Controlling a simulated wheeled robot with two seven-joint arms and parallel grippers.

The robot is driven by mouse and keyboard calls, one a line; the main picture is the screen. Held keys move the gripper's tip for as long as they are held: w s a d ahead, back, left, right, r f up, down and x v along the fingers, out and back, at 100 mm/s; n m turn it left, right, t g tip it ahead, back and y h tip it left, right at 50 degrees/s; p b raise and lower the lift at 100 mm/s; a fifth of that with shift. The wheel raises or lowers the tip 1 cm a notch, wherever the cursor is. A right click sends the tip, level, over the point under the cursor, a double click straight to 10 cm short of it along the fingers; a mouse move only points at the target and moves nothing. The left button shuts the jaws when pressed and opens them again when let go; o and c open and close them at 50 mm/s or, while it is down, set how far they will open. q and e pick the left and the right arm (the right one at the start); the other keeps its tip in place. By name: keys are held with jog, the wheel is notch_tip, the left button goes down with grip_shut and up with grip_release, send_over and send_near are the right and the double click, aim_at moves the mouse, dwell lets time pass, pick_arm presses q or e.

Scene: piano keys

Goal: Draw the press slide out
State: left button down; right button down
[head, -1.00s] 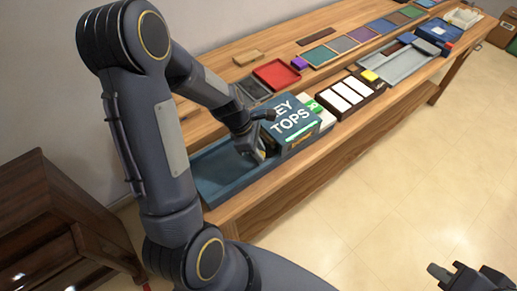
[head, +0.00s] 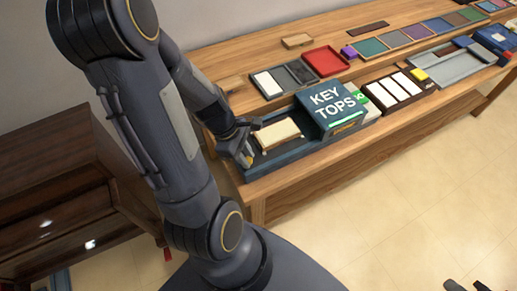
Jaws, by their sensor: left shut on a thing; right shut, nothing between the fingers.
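The press is a dark teal box (head: 335,107) lettered KEY TOPS, with a green strip low on its front. The press slide (head: 262,150) shows to its left on the blue base (head: 290,158). A cream block (head: 277,134) lies on the slide, clear of the box. My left gripper (head: 246,152) is shut at the slide's left end, by a small yellow part; its fingers hide the exact hold. My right gripper (head: 468,286) is shut and empty, barely in view at the bottom right edge, away from the bench.
A rack with white bars (head: 396,88) and a grey tray (head: 450,68) stand right of the press. Behind are a red tray (head: 325,61) and a grey tray with a white piece (head: 268,84). A dark wooden cabinet (head: 75,180) stands at left.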

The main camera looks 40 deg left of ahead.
pick_arm(q)
jog(key=shift+s+a, duration=0.15)
jog(key=shift+s, duration=0.2)
jog(key=c, duration=1.5)
grip_release()
jog(key=shift+o, duration=1.3)
jog(key=shift+s+a, duration=0.1)
jog(key=shift+s, duration=0.1)
jog(key=shift+w, duration=0.1)
